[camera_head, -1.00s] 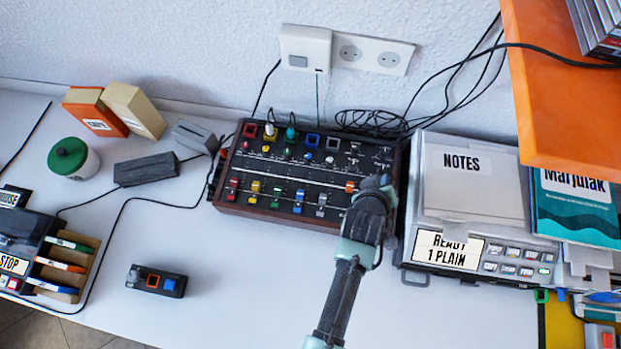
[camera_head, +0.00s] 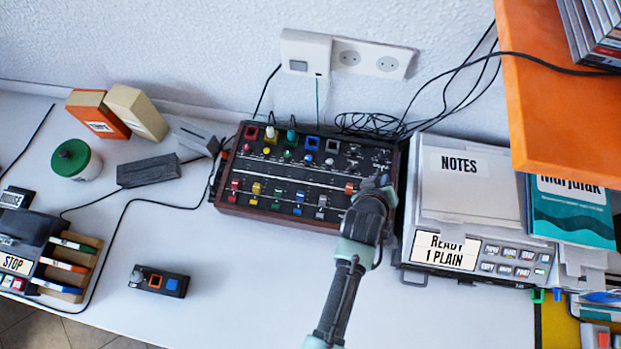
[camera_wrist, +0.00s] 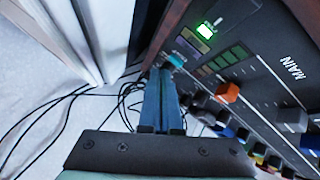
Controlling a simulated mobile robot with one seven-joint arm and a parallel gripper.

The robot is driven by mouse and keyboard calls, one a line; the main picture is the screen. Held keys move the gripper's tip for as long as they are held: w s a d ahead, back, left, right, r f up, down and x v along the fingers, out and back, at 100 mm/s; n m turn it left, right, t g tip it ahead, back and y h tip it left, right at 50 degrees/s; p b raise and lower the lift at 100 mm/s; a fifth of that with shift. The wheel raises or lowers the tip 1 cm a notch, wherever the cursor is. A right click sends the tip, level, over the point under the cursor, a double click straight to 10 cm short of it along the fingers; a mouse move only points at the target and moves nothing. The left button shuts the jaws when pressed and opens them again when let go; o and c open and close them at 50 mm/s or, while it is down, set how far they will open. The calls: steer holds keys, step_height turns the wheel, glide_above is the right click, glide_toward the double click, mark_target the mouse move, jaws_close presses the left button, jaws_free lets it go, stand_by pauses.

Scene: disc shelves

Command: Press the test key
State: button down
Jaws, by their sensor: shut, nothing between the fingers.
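My gripper (camera_wrist: 163,88) is shut and empty in the wrist view. Its fingertips are at the end edge of a dark mixer panel, close to a small teal key (camera_wrist: 175,60); I cannot tell whether they touch. A green-lit key (camera_wrist: 205,31) is on the panel just beyond. No label reading "test" is legible, so I cannot tell which key is the test key. In the head view the wood-sided mixer (camera_head: 262,206) lies at the table's middle, and my arm reaches over its right end, hiding the fingertips and nearby keys.
A printer (camera_head: 422,262) reading "READY 1 PLAIN" stands close to the right of my arm, with small labelled keys. An orange shelf (camera_head: 555,125) overhangs at upper right. Black cables (camera_head: 372,122) lie behind the mixer. The table in front of the mixer is mostly clear.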

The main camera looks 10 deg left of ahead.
step_height(320, 180, up, 6)
steer(key=p, duration=0.5)
steer(key=shift+p, duration=0.4)
stand_by(0.3)
steer(key=w+a+r+m+t, duration=0.15)
steer(key=w+r, duration=0.35)
steer(key=r, duration=0.5)
steer(key=w+a+r+t, duration=0.1)
steer(key=w+r+t, duration=0.3)
steer(key=r, duration=0.6)
steer(key=w+a+r+m+t, duration=0.1)
steer(key=w+r+t, duration=0.1)
steer(key=r, duration=0.8)
steer(key=w+a+r+m+t, duration=0.1)
steer(key=r+t, duration=0.1)
steer(key=r, duration=0.8)
steer(key=s+a+r+t+y, duration=0.1)
steer(key=s+a+r+t, duration=0.1)
steer(key=s+r, duration=0.4)
steer(key=s+a+r+m+t+y, duration=0.1)
steer(key=s+r+t, duration=0.3)
steer(key=r, duration=1.2)
steer(key=s+a+r+t+y, duration=0.1)
steer(key=s+a+r+t, duration=0.1)
steer(key=s+r, duration=0.5)
step_height(320, 180, up, 4)
steer(key=shift+s+a+f+m+t, duration=0.1)
steer(key=shift+s+a+m+t, duration=0.3)
steer(key=shift+t, duration=0.25)
